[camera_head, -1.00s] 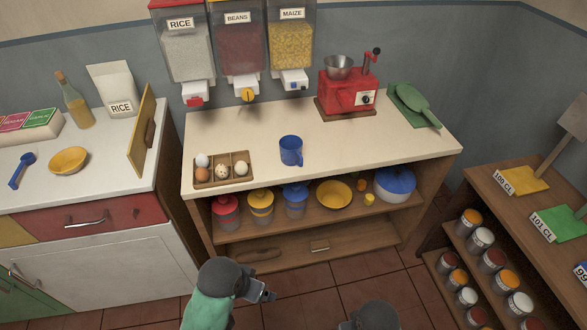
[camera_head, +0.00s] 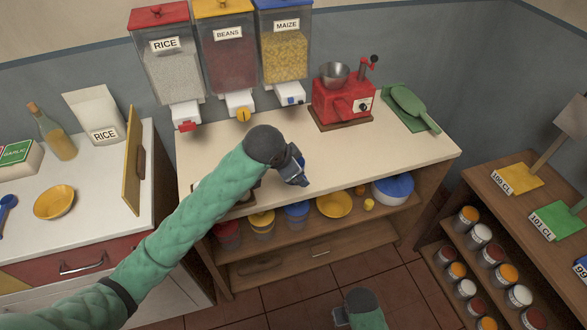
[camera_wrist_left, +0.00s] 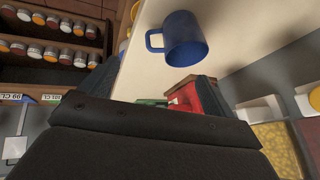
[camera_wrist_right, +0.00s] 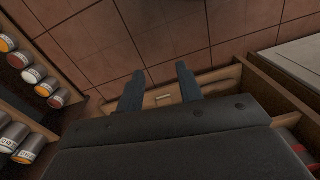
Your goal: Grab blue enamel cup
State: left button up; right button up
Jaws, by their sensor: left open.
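The blue enamel cup (camera_wrist_left: 184,42) stands on the counter, its handle toward the left in the left wrist view. In the head view it is mostly hidden behind my left gripper (camera_head: 296,176), with only a bit of blue showing. My left gripper is over the counter close to the cup, open and empty. In the left wrist view the cup lies just beyond its fingertips; I cannot tell if they touch. My right gripper (camera_wrist_right: 160,72) is low in front of the counter, over the floor, fingers apart with nothing between them.
A red grinder (camera_head: 343,100) and a green scoop (camera_head: 412,105) stand right of the cup. Dispensers hang behind. The egg tray is mostly hidden by my left arm. Below, a shelf holds jars, a yellow bowl (camera_head: 334,204) and a blue-lidded pot (camera_head: 393,190). The counter's right front is clear.

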pick_arm(q)
jog(key=w+r+m+p, duration=0.2)
jog(key=w+r+m, duration=0.1)
jog(key=w+r, duration=0.6)
jog(key=f+m+g+p, duration=0.2)
jog(key=f, duration=0.3)
jog(key=s+f+m+g+p, duration=0.1)
jog(key=f+m+g+p, duration=0.1)
jog(key=f, duration=0.3)
jog(key=f+m+g+p, duration=0.2)
jog(key=f+m, duration=0.1)
jog(key=f, duration=0.3)
jog(key=shift+s+m+g+h, duration=0.15)
jog(key=shift+m+g+h, duration=0.15)
jog(key=shift+h, duration=0.1)
jog(key=shift+d+f, duration=0.1)
jog(key=shift+f, duration=0.4)
pick_arm(e)
jog(key=s+d+f, duration=0.2)
jog(key=s+f, duration=0.2)
jog(key=f, duration=0.5)
jog(key=s+d+f+t, duration=0.1)
jog(key=s+f, duration=0.3)
jog(key=f, duration=0.6)
jog(key=s+d+f+t, duration=0.1)
jog(key=s+d+f, duration=0.2)
jog(key=f, duration=0.7)
jog(key=shift+s+d+f, duration=0.25)
jog(key=shift+s+d, duration=0.15)
jog(key=shift+s, duration=0.45)
